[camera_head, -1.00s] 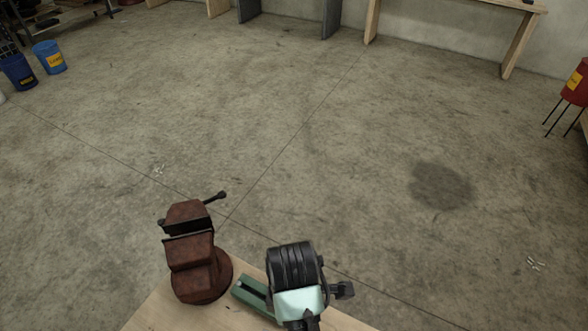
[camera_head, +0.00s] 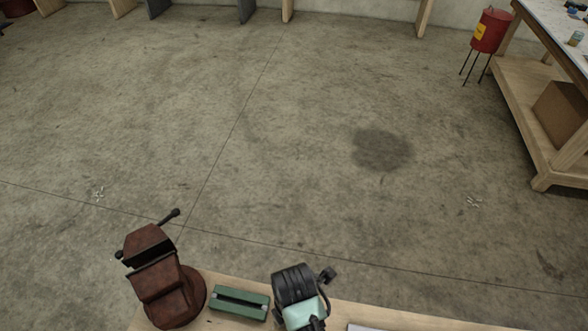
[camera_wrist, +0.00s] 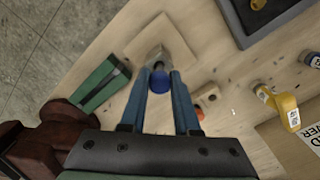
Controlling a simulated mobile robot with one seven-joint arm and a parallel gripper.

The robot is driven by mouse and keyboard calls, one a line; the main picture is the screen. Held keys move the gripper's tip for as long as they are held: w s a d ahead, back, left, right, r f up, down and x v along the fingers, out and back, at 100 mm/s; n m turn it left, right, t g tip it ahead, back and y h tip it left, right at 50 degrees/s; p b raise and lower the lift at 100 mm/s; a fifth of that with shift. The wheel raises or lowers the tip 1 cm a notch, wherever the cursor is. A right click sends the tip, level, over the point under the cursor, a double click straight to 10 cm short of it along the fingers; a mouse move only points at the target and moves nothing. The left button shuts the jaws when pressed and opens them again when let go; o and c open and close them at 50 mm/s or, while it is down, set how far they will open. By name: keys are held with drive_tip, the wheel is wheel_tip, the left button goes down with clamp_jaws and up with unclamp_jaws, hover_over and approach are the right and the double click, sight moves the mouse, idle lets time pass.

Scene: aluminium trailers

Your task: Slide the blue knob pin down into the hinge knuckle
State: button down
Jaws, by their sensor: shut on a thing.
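In the wrist view, my gripper (camera_wrist: 160,76) has its two blue-grey fingers on either side of the round blue knob (camera_wrist: 159,83) and is shut on it. A grey metal part (camera_wrist: 158,56) shows just beyond the knob, over a pale square wooden plate (camera_wrist: 153,30) on the bench. The knob hides much of what lies beneath it, so I cannot tell pin from hinge knuckle here, or whether the pin is in the knuckle. The head view does not show the fingertips, knob or hinge.
A rust-brown vise (camera_head: 155,275) and a green block with a slot (camera_head: 240,303) sit on the wooden bench, left of the hinge plate. In the wrist view, a dark tray (camera_wrist: 237,22), a yellow item (camera_wrist: 288,112) and a small orange item (camera_wrist: 199,113) lie to the right.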

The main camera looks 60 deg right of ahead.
drive_tip(key=shift+f, duration=0.65)
drive_tip(key=shift+f, duration=0.2)
drive_tip(key=c, duration=0.6)
unclamp_jaws()
drive_tip(key=shift+c, duration=0.2)
drive_tip(key=shift+r, duration=0.15)
